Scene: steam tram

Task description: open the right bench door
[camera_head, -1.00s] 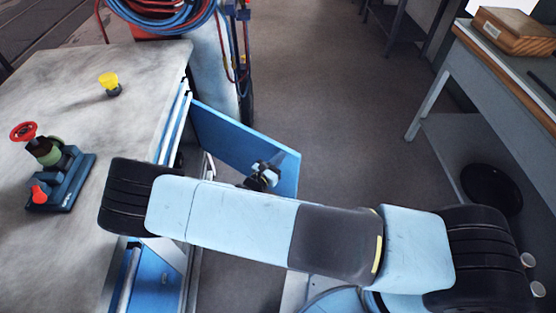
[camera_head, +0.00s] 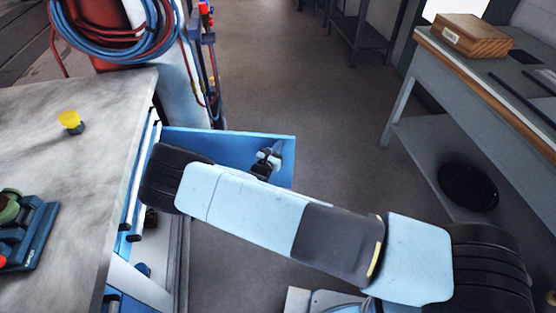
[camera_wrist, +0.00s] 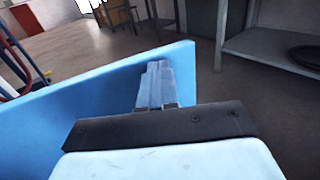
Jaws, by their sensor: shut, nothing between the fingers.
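The blue bench door (camera_head: 215,145) stands swung out from the front of the grey-topped bench (camera_head: 85,125), roughly square to it, with its free edge toward the right. In the wrist view the door (camera_wrist: 60,115) spans the left and middle as a tall blue panel. My gripper (camera_head: 272,157) is at the near face of the door, close to its free edge. Its fingers (camera_wrist: 157,84) are shut together with nothing between them, close against the door; whether they touch it I cannot tell. My arm hides part of the door's lower side and the bench front.
A gas cylinder (camera_head: 160,75) with coiled hoses (camera_head: 115,40) stands behind the bench. A workbench (camera_head: 480,80) with a wooden box (camera_head: 475,35) and a lower shelf is at the right. Open floor (camera_head: 290,85) lies beyond the door. A yellow-topped item (camera_head: 70,121) stands on the bench.

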